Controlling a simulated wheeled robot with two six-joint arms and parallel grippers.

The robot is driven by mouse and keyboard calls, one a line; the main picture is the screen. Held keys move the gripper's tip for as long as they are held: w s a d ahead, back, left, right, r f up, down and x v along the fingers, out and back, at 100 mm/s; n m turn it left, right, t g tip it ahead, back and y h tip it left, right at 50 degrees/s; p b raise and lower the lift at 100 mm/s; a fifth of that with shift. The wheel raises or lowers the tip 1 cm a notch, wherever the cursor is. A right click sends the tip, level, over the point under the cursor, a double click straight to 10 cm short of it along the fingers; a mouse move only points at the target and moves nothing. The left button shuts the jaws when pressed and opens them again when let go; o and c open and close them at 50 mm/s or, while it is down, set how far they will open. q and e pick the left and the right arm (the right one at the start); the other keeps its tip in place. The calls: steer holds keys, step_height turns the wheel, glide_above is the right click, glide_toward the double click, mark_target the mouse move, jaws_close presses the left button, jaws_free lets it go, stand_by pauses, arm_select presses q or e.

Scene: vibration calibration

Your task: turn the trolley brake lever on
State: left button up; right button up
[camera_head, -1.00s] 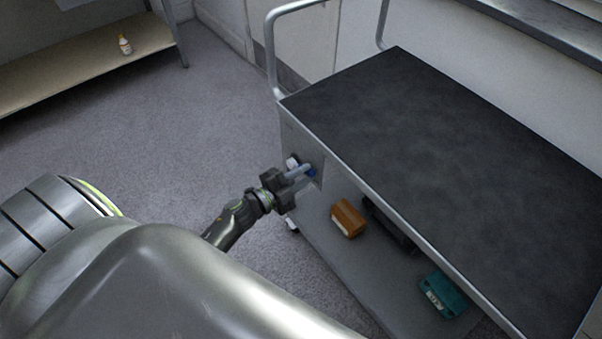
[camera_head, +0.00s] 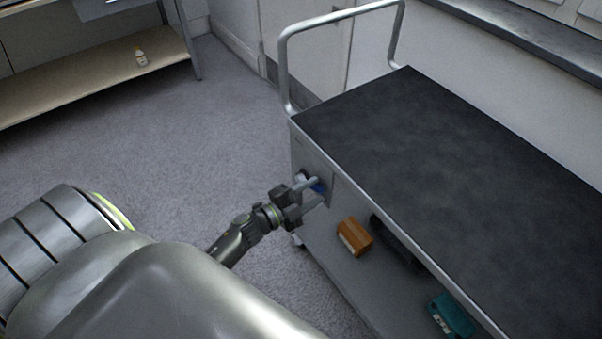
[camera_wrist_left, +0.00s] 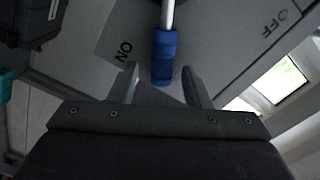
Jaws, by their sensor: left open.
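The trolley (camera_head: 430,150) has a black top and a tubular push handle. Its brake lever (camera_head: 318,187) is on the end panel near the handle; my gripper partly covers it. In the left wrist view the lever's blue grip (camera_wrist_left: 164,58) hangs from a pale rod, between the ON mark at left and the OFF mark at right, nearer ON. My left gripper (camera_head: 318,191) is open, and in the wrist view its fingers (camera_wrist_left: 159,85) stand on either side of the grip's end. I cannot tell whether they touch it. My right gripper is not in view.
The trolley's lower shelf holds an orange-brown box (camera_head: 354,237), a dark case (camera_head: 397,243) and a teal box (camera_head: 452,316). A shelf unit (camera_head: 100,75) with a small bottle (camera_head: 141,57) stands at the back left. The grey floor (camera_head: 190,140) between is clear.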

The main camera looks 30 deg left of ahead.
arm_select(q)
steer(key=shift+s+a, duration=0.25)
steer(key=shift+s, duration=0.2)
steer(key=b+v, duration=0.1)
steer(key=v, duration=1.5)
steer(key=shift+s, duration=0.2)
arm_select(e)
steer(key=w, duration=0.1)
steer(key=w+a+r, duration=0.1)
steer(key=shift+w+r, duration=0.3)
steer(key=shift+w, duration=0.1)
